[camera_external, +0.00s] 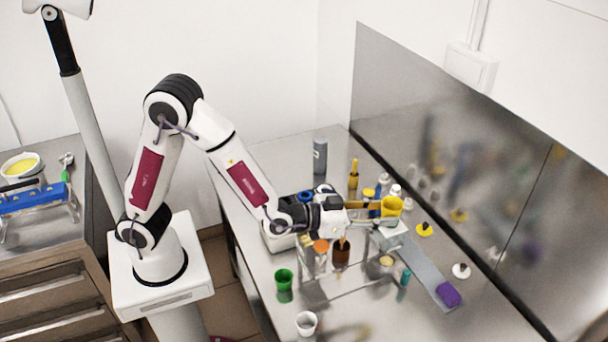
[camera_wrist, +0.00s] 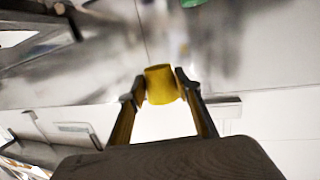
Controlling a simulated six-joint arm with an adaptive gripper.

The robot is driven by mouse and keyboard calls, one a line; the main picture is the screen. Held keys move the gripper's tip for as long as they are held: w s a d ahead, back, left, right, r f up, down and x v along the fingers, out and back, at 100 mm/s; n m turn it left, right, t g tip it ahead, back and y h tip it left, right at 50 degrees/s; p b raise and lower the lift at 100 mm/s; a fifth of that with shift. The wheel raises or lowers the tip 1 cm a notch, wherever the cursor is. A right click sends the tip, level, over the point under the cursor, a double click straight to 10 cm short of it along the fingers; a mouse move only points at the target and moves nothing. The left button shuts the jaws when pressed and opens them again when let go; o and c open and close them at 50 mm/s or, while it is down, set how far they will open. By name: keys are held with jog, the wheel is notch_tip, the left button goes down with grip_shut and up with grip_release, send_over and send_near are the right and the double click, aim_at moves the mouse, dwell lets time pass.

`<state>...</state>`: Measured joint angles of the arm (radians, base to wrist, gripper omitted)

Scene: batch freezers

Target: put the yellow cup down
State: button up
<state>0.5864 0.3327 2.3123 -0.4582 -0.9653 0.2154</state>
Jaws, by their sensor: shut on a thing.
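The yellow cup (camera_external: 391,206) is between the fingertips of my gripper (camera_external: 375,208) in the external view, over the right part of the steel counter. In the wrist view the yellow cup (camera_wrist: 161,84) sits between the two fingertips of my gripper (camera_wrist: 160,92), which are shut on it. The gap between the cup and the counter cannot be judged exactly, but the cup appears raised above the surface.
The steel counter (camera_external: 355,313) holds a green cup (camera_external: 284,279), a white cup (camera_external: 306,323), a brown bottle (camera_external: 341,253) and a purple-ended spatula (camera_external: 447,294). Several small bottles crowd behind my gripper. A steel back panel (camera_external: 450,150) bounds the right. The front middle has free room.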

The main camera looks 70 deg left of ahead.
jog(key=w+a+f+n+y, duration=0.1)
jog(key=w+a+f, duration=0.1)
jog(key=a, duration=1)
jog(key=w+a+f+n+y, duration=0.1)
jog(key=a+f, duration=0.3)
jog(key=a, duration=0.9)
jog(key=shift+w+a+f+y, duration=0.15)
jog(key=shift+w+f+y, duration=0.15)
jog(key=shift+y, duration=0.4)
jog(key=shift+r+t, duration=0.15)
jog(key=shift+t, duration=0.15)
jog(key=s+d+r+n+y, duration=0.1)
jog(key=s+d+r, duration=0.1)
jog(key=d+r, duration=0.75)
jog(key=s+d+f+n+y, duration=0.3)
jog(key=s+d, duration=1.1)
jog(key=s, duration=0.1)
jog(key=s+d+f+g+y, duration=0.1)
jog(key=s+f+y, duration=0.1)
jog(key=s, duration=1)
notch_tip(320, 180, down, 16)
jog(key=n, duration=0.1)
jog(key=shift+r, duration=0.2)
